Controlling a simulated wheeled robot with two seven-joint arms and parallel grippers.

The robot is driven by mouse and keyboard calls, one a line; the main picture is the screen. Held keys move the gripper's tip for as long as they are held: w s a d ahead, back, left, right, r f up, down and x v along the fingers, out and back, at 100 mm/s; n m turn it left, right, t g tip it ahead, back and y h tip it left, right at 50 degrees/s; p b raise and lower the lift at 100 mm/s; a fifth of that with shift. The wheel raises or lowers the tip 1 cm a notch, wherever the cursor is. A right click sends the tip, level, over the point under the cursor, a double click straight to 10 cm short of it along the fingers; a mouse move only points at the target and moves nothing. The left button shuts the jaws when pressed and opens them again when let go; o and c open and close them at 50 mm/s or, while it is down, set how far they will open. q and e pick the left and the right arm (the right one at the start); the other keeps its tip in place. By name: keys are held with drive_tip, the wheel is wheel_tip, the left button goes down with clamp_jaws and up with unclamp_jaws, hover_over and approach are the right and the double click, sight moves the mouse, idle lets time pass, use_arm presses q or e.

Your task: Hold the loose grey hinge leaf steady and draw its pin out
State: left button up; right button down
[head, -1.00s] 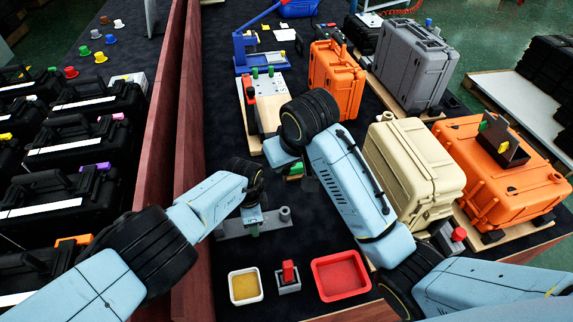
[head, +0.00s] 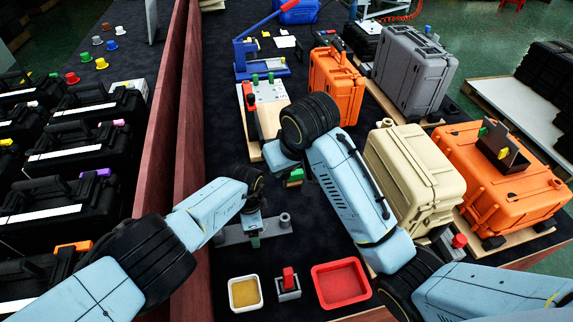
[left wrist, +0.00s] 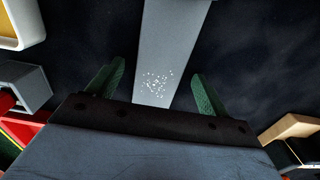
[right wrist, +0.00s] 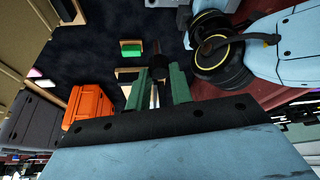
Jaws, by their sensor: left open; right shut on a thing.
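The grey hinge leaf (head: 232,238) lies flat on the dark table, with a round grey knuckle at its right end. In the left wrist view the grey bar (left wrist: 172,45) runs between my left gripper's green fingers (left wrist: 158,88), with a gap on both sides. My left gripper (head: 254,240) is open around it. My right gripper (head: 294,180) is raised beyond the leaf. In the right wrist view its fingers (right wrist: 157,85) are shut on a thin silver rod with a dark end (right wrist: 156,66), which looks like the pin.
A yellow-filled white tray (head: 259,292), a grey block with a red top (head: 288,284) and a red tray (head: 341,264) stand at the near side. Beige (head: 395,165) and orange (head: 470,190) cases stand to the right. A wooden wall (head: 190,190) borders the left.

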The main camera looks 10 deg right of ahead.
use_arm(q)
drive_tip(key=shift+w+r, duration=0.2)
drive_tip(key=shift+r, duration=0.4)
drive_tip(key=shift+s+r, duration=0.2)
drive_tip(key=shift+r, duration=0.65)
wheel_tip(320, 180, up, 9)
drive_tip(key=shift+s, duration=0.1)
